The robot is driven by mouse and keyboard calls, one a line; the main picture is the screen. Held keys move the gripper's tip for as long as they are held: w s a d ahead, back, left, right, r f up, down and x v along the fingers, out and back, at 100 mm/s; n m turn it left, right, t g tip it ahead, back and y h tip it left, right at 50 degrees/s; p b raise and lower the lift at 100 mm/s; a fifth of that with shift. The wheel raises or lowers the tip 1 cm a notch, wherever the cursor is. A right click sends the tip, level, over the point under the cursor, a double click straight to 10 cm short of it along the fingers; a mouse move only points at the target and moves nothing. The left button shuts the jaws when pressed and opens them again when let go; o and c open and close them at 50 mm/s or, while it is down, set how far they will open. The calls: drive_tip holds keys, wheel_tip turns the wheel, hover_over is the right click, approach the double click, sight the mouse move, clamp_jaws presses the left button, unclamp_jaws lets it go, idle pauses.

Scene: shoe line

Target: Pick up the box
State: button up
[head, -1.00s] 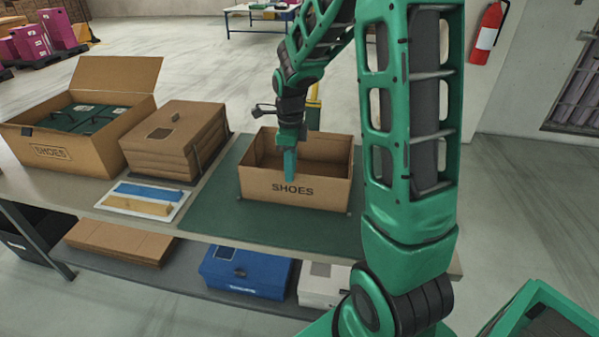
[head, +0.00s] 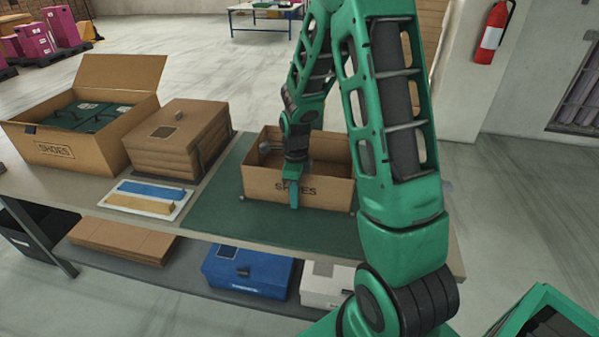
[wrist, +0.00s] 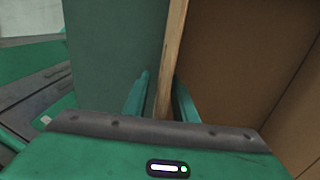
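An open, lidless brown box (head: 330,194) marked SHOES stands on the green mat (head: 225,214); the inside that shows looks empty. My gripper (head: 294,197) is at the middle of its front wall, pointing down, and hides part of the lettering. In the wrist view the wall's edge (wrist: 172,55) runs between the two fingers of my gripper (wrist: 161,92). One finger is outside and one inside. A narrow gap shows between the left finger and the wall; the right finger is very close to the wall. The gripper is open around the wall.
A larger box (head: 60,154) with its lid up holds dark green packs at the left. A stack of brown cardboard (head: 170,150) stands between the two. A white tray (head: 130,206) holds blue and tan pieces. A blue box (head: 245,272) and a white box (head: 325,287) sit on the lower shelf.

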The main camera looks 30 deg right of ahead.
drive_tip(key=shift+f, duration=0.1)
clamp_jaws()
drive_tip(key=shift+r, duration=0.2)
